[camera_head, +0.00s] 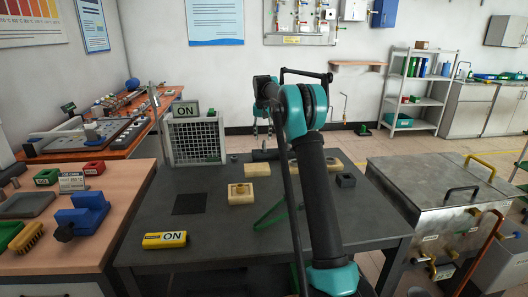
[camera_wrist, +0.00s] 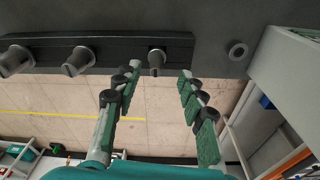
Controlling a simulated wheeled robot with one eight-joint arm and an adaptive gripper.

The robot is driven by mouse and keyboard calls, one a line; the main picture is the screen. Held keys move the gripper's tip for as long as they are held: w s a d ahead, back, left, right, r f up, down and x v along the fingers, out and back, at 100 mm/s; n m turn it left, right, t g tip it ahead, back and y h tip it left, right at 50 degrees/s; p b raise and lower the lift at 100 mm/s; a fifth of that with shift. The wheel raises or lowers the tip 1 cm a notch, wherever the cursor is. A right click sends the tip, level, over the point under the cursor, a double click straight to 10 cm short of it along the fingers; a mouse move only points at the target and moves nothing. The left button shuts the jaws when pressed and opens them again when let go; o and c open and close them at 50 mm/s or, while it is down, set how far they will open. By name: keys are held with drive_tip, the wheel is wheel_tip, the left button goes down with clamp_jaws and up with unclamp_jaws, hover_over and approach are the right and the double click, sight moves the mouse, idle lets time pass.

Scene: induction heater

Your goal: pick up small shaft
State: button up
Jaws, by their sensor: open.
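In the wrist view, a dark rack (camera_wrist: 115,42) holds three grey cylindrical shafts in a row. The smallest-looking, the small shaft (camera_wrist: 157,60), is at the rack's right end. My gripper (camera_wrist: 160,71) is open, with one fingertip on each side of this shaft in the picture. I cannot tell whether the fingers touch it. Two thicker shafts stand to its left, one in the middle (camera_wrist: 78,60) and one at the far left (camera_wrist: 16,60). In the head view, my gripper hangs at the table's far side, partly behind my arm, which hides most of the rack.
A grey ring (camera_wrist: 238,51) lies right of the rack in the wrist view. A mesh-fronted box (camera_head: 196,142) stands at the back left.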

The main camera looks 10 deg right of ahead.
sight(264, 143)
drive_tip(key=f, duration=0.3)
drive_tip(key=w+f, duration=0.1)
drive_tip(key=f, duration=0.1)
drive_tip(key=shift+d, duration=0.35)
drive_tip(key=shift+c, duration=0.5)
clamp_jaws()
